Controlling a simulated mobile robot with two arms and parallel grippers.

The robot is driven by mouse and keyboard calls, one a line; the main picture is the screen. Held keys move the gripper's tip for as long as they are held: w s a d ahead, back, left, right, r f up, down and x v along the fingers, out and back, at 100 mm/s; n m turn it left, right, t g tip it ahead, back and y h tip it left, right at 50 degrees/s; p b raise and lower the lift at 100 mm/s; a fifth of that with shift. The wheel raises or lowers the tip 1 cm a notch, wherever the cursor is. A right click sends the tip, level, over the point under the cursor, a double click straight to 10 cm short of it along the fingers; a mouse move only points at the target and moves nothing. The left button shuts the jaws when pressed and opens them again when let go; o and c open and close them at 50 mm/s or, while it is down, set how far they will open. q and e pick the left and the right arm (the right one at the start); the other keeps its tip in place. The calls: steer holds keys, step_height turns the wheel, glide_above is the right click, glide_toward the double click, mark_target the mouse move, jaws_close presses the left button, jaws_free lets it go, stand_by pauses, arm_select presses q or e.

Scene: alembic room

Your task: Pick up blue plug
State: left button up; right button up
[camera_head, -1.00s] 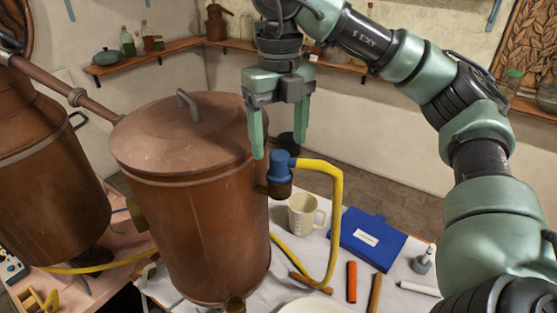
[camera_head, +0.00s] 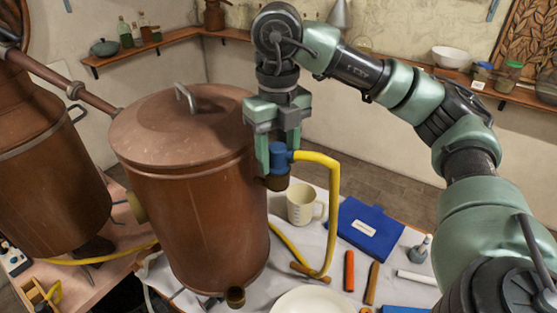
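The blue plug (camera_head: 279,157) sits on a short side outlet (camera_head: 277,183) of the large copper vessel (camera_head: 205,205), with a yellow hose (camera_head: 335,200) running from it. My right gripper (camera_head: 278,158) points down over the plug from above. Its two green fingers flank the plug, drawn in to about its width, and look shut on it; contact at the far finger is partly hidden by plug and hose. My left gripper is not in view.
A measuring cup (camera_head: 300,206), blue case (camera_head: 366,230), orange stick (camera_head: 349,270) and white bowl (camera_head: 315,302) lie on the white-covered table right of the vessel. A second copper vessel (camera_head: 50,180) stands at left. The copper vessel's lid handle (camera_head: 186,97) sticks up.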

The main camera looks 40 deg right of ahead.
steer(key=c, duration=0.8)
steer(key=shift+r, duration=0.1)
steer(key=shift+c, duration=0.2)
step_height(320, 180, up, 20)
